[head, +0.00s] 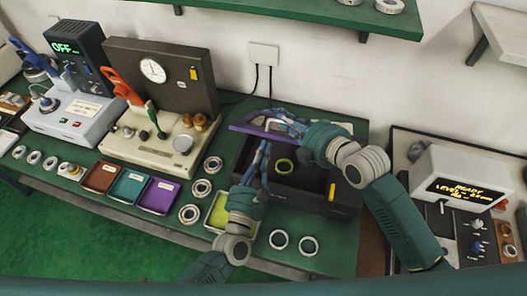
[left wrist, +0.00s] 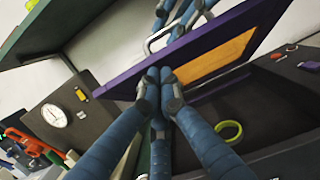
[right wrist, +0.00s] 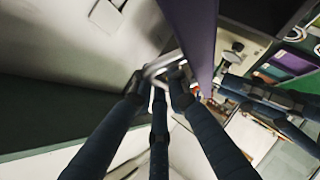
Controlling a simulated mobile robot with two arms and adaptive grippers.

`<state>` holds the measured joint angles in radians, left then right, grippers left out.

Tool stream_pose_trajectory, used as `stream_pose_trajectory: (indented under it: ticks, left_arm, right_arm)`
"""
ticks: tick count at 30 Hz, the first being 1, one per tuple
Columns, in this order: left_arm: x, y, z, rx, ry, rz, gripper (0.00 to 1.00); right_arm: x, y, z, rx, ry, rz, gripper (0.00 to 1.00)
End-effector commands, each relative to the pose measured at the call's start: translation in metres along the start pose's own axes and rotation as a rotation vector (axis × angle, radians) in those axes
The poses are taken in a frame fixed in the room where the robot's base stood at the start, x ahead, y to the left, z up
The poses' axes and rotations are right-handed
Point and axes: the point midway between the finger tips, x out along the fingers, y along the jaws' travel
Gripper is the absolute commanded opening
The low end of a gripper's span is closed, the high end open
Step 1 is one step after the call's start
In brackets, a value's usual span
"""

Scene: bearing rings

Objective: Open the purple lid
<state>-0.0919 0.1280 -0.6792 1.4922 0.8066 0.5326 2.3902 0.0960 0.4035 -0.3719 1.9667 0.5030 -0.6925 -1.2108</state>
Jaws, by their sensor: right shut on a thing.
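The purple lid (head: 250,127) is raised and tilted above the back of the black box (head: 312,195), with the box's inside showing. In the left wrist view the lid (left wrist: 125,85) shows its underside with an orange panel. My right gripper (head: 283,121) is shut on the lid's metal handle (right wrist: 160,68). In the right wrist view the lid (right wrist: 196,35) stands edge-on beside the fingers. My left gripper (head: 264,150) is shut, its fingertips together beside the lid's lower edge; whether they touch it is unclear. A yellow-green ring (head: 284,165) lies inside the box.
A dark panel with a gauge (head: 153,70) stands left of the box. Several metal rings and coloured trays, including a purple one (head: 157,195), lie along the bench front. A green shelf (head: 300,14) hangs above. A white device (head: 462,180) stands at right.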

Motion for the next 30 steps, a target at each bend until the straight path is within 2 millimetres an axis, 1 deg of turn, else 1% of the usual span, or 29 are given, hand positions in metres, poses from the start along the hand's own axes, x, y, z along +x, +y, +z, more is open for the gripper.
stream_pose_trajectory:
  ticks: [5,11,12,13,14,23,26,29,30]
  left_arm:
    - [0.011,0.000,0.015,-0.001,-0.004,0.001,0.00]
    - [0.012,0.001,0.016,0.000,-0.006,0.002,0.00]
    - [0.013,0.001,0.016,0.000,-0.007,0.002,0.00]
    - [0.013,0.001,0.016,0.000,-0.007,0.002,0.00]
    - [0.013,0.001,0.017,0.000,-0.008,0.003,0.00]
    - [0.014,0.001,0.018,0.000,-0.011,0.002,0.00]
    - [0.014,0.001,0.019,0.000,-0.012,0.003,0.00]
    - [0.014,0.002,0.019,-0.001,-0.013,0.004,0.00]
    - [0.014,0.002,0.019,-0.001,-0.013,0.005,0.00]
  right_arm:
    - [0.000,-0.002,0.001,-0.004,-0.003,-0.005,0.00]
    - [0.001,-0.004,0.001,-0.003,-0.002,-0.010,0.00]
    - [0.001,-0.005,0.000,-0.002,-0.002,-0.011,0.16]
    - [0.001,-0.005,0.000,-0.002,-0.002,-0.012,0.22]
    - [0.001,-0.006,0.000,-0.001,-0.001,-0.013,0.24]
    - [-0.001,-0.008,-0.001,0.002,0.002,-0.016,0.24]
    - [-0.010,-0.009,-0.001,0.002,0.001,-0.017,0.24]
    - [-0.027,-0.009,-0.001,-0.001,0.000,-0.018,0.24]
    - [-0.035,-0.008,0.001,-0.002,-0.002,-0.017,0.24]
